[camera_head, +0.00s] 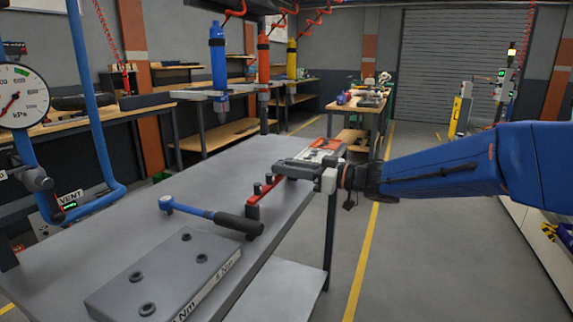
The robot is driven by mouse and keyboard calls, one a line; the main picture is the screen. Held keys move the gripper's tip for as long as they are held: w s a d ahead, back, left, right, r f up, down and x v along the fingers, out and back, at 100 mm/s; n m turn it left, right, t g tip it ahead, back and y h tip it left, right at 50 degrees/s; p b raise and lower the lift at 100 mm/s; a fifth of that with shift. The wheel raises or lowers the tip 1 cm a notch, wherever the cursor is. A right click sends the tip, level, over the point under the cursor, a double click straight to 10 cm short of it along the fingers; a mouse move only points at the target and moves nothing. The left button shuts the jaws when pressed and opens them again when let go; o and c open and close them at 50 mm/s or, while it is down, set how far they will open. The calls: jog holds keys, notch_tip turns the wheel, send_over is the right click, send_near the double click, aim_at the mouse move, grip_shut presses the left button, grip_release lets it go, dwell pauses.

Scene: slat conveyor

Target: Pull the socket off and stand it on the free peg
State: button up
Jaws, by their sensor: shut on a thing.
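My gripper (284,166) reaches in from the right, low over the far right part of the grey table (240,160). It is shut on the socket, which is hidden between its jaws. A red rail (256,208) lies just below and left of the jaws, with dark upright pieces (257,188) on it. I cannot tell which of these are sockets and which are bare pegs. The blue wrench (190,210) with a black handle (238,223) lies left of the rail, its round head to the left. The gripper is apart from the wrench.
A grey plate (160,270) with several holes sits at the table's front. An orange and white box (327,146) is close behind the gripper. Blue pipes (95,120) and a gauge (15,97) stand at left. Hanging tools (218,60) are behind. The table's middle is clear.

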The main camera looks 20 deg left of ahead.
jog(key=shift+f, duration=0.45)
dwell(0.8)
jog(key=o, duration=1)
jog(key=d, duration=0.5)
jog(key=s+d, duration=0.1)
jog(key=d, duration=1.1)
jog(key=shift+s+d, duration=0.15)
